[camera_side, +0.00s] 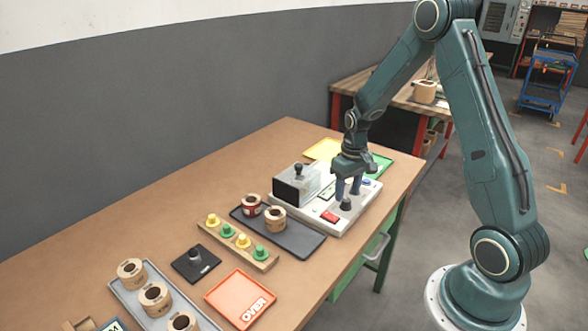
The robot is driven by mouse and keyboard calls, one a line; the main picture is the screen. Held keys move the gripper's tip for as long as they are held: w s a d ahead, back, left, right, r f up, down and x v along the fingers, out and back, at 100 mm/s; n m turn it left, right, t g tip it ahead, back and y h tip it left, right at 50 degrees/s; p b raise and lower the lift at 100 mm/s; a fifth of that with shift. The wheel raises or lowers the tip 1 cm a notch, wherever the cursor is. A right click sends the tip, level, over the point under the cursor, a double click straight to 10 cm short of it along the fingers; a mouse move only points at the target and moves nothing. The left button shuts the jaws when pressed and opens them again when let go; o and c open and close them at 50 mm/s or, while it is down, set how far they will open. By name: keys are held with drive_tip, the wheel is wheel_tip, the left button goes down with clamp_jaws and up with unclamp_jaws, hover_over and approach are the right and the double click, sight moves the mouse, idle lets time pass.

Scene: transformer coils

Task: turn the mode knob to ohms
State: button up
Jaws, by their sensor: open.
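The mode knob (346,204) is a small dark knob on the right part of the light grey tester (327,222). My gripper (348,190) points straight down just above the knob, its two dark blue fingers apart. The fingertips look close to the knob's top, one on each side; I cannot tell whether they touch it. The knob's pointer and the mode markings are too small to read.
Yellow and green trays (380,163) lie behind my gripper.

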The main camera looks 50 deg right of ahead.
sight(348, 200)
wheel_tip(348, 200, up, 12)
drive_tip(key=shift+d+f, duration=0.2)
drive_tip(key=shift+f, duration=0.05)
drive_tip(key=shift+s, duration=0.1)
idle(0.4)
drive_tip(key=s+a+r+n+t, duration=0.2)
drive_tip(key=s+a+r, duration=0.5)
drive_tip(key=a+r, duration=0.4)
drive_tip(key=s+a+r+n+t, duration=0.1)
drive_tip(key=s+a+r+t, duration=0.1)
drive_tip(key=s+a, duration=0.5)
drive_tip(key=shift+s+a+n+t, duration=0.35)
drive_tip(key=shift+s+t, duration=0.35)
drive_tip(key=shift+s, duration=1.7)
drive_tip(key=shift+r, duration=0.1)
